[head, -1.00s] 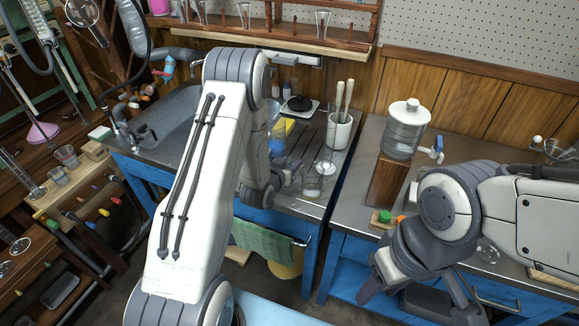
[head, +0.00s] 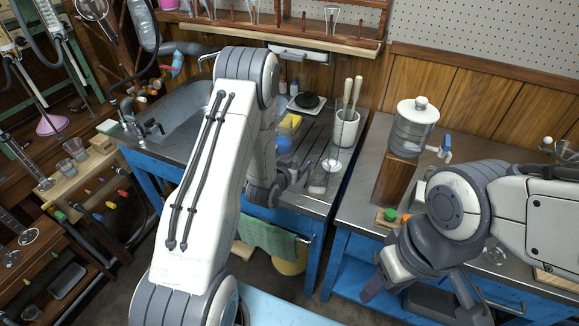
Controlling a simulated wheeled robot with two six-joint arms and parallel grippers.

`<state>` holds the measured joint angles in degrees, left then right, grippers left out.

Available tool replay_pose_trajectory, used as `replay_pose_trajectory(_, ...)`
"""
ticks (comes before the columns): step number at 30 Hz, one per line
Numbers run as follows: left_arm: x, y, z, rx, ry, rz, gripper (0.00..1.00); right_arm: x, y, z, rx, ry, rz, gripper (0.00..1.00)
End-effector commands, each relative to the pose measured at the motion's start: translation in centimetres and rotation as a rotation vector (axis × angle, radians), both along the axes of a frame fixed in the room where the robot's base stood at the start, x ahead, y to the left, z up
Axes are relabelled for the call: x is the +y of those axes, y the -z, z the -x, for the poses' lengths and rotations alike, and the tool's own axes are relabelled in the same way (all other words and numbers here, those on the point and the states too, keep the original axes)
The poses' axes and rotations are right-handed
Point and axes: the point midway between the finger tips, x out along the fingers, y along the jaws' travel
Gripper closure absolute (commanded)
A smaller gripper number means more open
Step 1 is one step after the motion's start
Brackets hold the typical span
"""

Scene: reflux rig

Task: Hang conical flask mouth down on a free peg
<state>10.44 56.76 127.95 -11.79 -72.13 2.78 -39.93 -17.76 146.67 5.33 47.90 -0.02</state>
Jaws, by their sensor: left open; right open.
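A clear glass vessel (head: 320,184), which looks like the conical flask, stands on the grey counter right of the sink; its outline is faint. My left gripper (head: 297,173) is open beside it, on its left, with its fingers pointing toward the glass. I cannot tell whether they touch it. A wooden peg shelf (head: 300,38) is on the back wall at the top, cut off by the picture edge. Some of its pegs carry clear glassware (head: 331,18) and others look bare. My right gripper (head: 420,292) is open and empty in front of the right counter.
A white pot with wooden-handled tools (head: 344,130) stands behind the glass. A glass jar with a tap (head: 412,125) stands on a wooden block (head: 392,180) to the right. A sink (head: 185,125) lies left, with a yellow sponge (head: 290,122) near it. A green towel (head: 268,238) hangs in front.

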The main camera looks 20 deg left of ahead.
Motion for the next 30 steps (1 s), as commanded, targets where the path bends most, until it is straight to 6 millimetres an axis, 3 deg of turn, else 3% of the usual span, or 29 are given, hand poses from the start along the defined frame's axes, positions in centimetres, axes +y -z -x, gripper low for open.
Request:
replay_pose_trajectory(12,0.4,-3.4,8.5,0.003,-0.004,0.0,0.23,0.0,0.6,0.0,0.0,0.0,0.0,0.5)
replay_pose_trajectory(14,0.3,-4.2,8.8,0.007,0.0,0.002,0.23,0.0,-1.5,0.0,0.001,0.0,0.001,0.5)
replay_pose_trajectory(18,0.4,-4.5,9.6,0.007,0.0,0.001,0.23,0.0,-3.5,0.0,0.0,0.0,0.0,0.5)
replay_pose_trajectory(24,0.4,-4.6,10.6,0.004,-0.001,0.001,0.23,0.0,-5.2,0.0,0.0,0.0,0.0,0.5)
replay_pose_trajectory(30,0.3,-4.5,10.9,0.002,0.0,0.001,0.23,0.0,-5.6,0.0,0.0,0.0,0.0,0.5)
